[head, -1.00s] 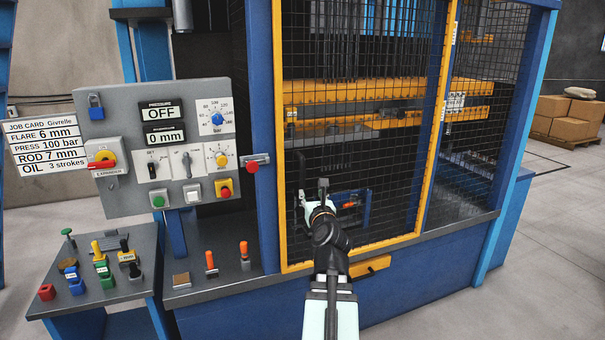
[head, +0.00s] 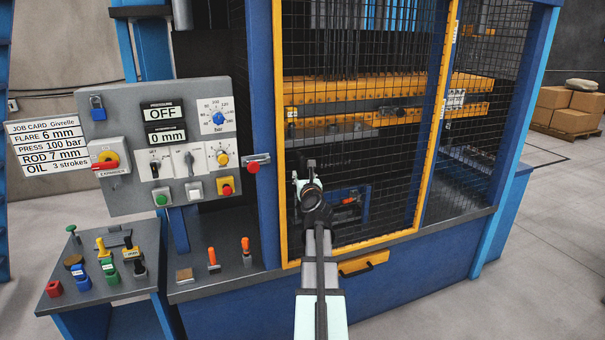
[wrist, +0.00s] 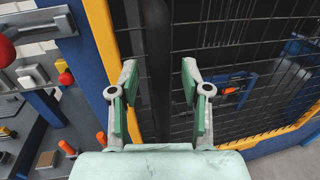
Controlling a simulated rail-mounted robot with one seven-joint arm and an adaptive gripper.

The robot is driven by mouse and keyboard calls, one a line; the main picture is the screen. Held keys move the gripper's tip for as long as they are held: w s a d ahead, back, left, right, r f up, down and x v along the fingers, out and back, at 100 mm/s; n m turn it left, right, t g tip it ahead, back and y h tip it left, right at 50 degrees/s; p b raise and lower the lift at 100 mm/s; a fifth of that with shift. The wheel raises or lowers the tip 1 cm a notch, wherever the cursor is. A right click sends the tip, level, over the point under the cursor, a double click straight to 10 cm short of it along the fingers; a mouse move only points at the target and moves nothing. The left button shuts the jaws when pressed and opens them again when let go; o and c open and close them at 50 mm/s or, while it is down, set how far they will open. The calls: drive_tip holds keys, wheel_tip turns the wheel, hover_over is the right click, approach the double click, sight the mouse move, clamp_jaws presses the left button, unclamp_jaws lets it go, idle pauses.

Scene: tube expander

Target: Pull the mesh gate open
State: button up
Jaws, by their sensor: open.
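The mesh gate (head: 386,150) has a yellow frame and black wire mesh, and it stands closed across the front of the blue machine. In the wrist view its yellow left post (wrist: 103,28) runs down left of my fingers, with mesh (wrist: 240,45) to the right. My gripper (wrist: 160,75) is open and empty, with its two green-padded fingers apart in front of the gate's left part. A dark vertical bar (wrist: 157,100) shows between the fingers; I cannot tell whether it is a handle or lies behind the mesh. In the head view my arm partly hides the gripper.
A grey control panel (head: 130,190) with knobs and buttons stands left of the gate. Below it, a shelf (head: 225,284) holds orange-handled tools, and a side table (head: 70,298) holds coloured pieces. A yellow part (head: 355,266) sticks out below the gate. Open floor lies at right.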

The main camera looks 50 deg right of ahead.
drive_tip(key=shift+x, duration=1.2)
drive_tip(key=shift+c, duration=0.3)
clamp_jaws()
